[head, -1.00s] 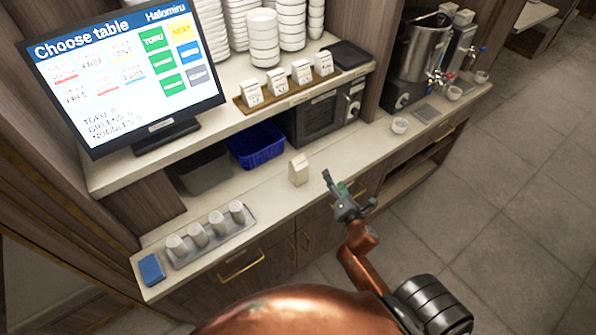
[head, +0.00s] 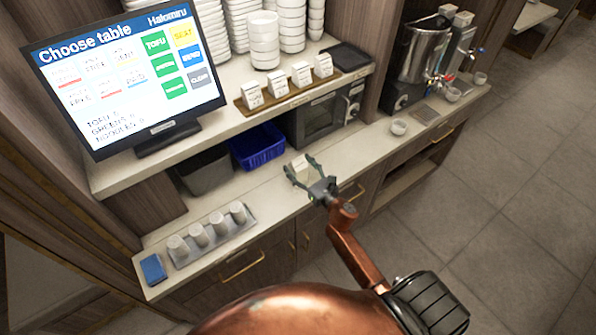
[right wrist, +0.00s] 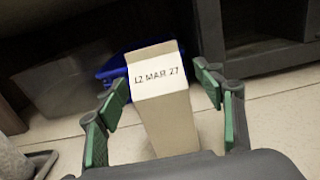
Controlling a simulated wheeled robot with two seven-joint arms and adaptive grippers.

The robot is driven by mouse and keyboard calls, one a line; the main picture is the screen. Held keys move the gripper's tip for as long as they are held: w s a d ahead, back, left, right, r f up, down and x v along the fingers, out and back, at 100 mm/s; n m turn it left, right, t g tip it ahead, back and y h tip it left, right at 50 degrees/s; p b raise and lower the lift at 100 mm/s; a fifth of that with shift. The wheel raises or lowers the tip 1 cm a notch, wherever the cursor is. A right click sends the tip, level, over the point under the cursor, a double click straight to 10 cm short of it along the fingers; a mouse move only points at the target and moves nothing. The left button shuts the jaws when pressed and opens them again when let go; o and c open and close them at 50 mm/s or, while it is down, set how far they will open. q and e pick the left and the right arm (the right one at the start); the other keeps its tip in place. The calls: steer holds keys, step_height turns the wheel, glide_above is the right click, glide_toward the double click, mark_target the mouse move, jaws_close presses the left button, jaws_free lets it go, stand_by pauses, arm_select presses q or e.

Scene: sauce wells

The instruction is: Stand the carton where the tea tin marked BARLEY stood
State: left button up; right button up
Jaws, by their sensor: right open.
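The cream carton (head: 300,172) stands upright on the lower counter, partly hidden by my right gripper. In the right wrist view the carton (right wrist: 172,118) has a pale top panel printed "12 MAR 27". My right gripper (head: 298,164) is open, with one finger on each side of the carton. In the right wrist view gaps show between the green finger pads and the carton. Several small white labelled containers (head: 277,82) stand in a row on a wooden board on the upper shelf. Their labels are too small to read, so I cannot tell whether one says BARLEY. My left gripper is not in view.
A grey tray (head: 216,241) with several pale cups and a blue block (head: 153,269) are at the counter's left end. A blue basket (head: 258,147) sits under the shelf. Counter around the carton is clear.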

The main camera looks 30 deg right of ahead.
steer(key=shift+w, duration=0.4)
steer(key=shift+c, duration=0.2)
steer(key=c, duration=1.6)
jaws_close()
steer(key=shift+r, duration=0.1)
